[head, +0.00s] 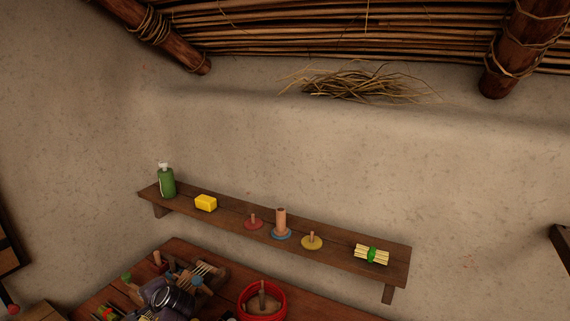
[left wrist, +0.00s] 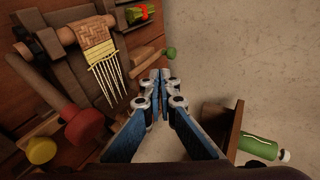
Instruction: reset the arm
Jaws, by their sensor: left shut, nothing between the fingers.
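My left gripper (left wrist: 159,78) shows in the left wrist view, with its two blue fingers meeting at the tips. It is shut and empty, in front of bare wall, between the wooden table on the left and the shelf end at lower right. In the head view a dark, silver-ringed part low at left is probably my left arm; its fingers cannot be made out there. My right gripper is in neither view.
The wall shelf (head: 222,214) holds a green bottle (head: 167,183), yellow block (head: 206,203), ringed pegs and a stick bundle (head: 371,254). A red ring-shaped bowl (head: 279,295) and a loom-like frame with pale tines (left wrist: 103,62) are on the table (head: 176,248).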

